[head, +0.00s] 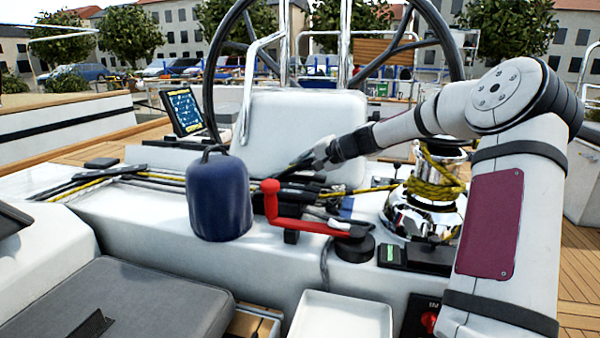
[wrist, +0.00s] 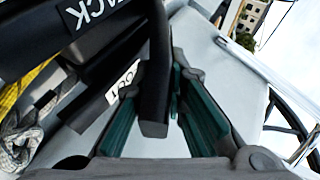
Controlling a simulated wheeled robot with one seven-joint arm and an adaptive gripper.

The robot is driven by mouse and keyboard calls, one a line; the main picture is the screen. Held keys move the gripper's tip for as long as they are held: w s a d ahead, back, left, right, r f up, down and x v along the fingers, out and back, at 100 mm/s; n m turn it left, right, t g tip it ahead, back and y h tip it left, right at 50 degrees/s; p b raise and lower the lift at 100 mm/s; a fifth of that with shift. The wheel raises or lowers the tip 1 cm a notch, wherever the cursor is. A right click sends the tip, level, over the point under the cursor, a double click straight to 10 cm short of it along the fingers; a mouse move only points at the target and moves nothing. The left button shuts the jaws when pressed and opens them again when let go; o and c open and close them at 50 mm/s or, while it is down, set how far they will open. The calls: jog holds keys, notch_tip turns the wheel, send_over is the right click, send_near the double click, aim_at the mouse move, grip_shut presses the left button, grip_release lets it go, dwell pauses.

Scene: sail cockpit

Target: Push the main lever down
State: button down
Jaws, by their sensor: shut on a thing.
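In the wrist view, a black lever (wrist: 155,95) stands between the two teal-padded fingers of my gripper (wrist: 157,82). My gripper is shut on this lever. No label shows on it, so I cannot tell if it is the main lever. Beside it on the left are other black levers with white labels, one ending in "JACK" (wrist: 85,12) and one that seems to read "OUT" (wrist: 122,82). In the head view, my gripper (head: 298,163) reaches left to the lever bank behind the red handle; the held lever is too small to make out there.
A red winch handle (head: 295,220) and a dark blue cylinder (head: 218,200) stand in front of the lever bank. A chrome winch (head: 425,210) with yellow rope is to the right. The steering wheel (head: 208,75) and a white pod (head: 290,125) rise behind.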

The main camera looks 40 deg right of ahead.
jog(key=shift+s+f+b, duration=0.15)
jog(key=shift+f+b, duration=0.15)
jog(key=shift+b, duration=0.25)
jog(key=c, duration=1.6)
grip_release()
jog(key=shift+r, duration=0.1)
jog(key=shift+s+d+r, duration=0.15)
jog(key=shift+s+r, duration=0.05)
jog(key=shift+s, duration=0.05)
jog(key=v, duration=1.1)
jog(key=shift+s+f, duration=0.15)
jog(key=shift+s, duration=0.05)
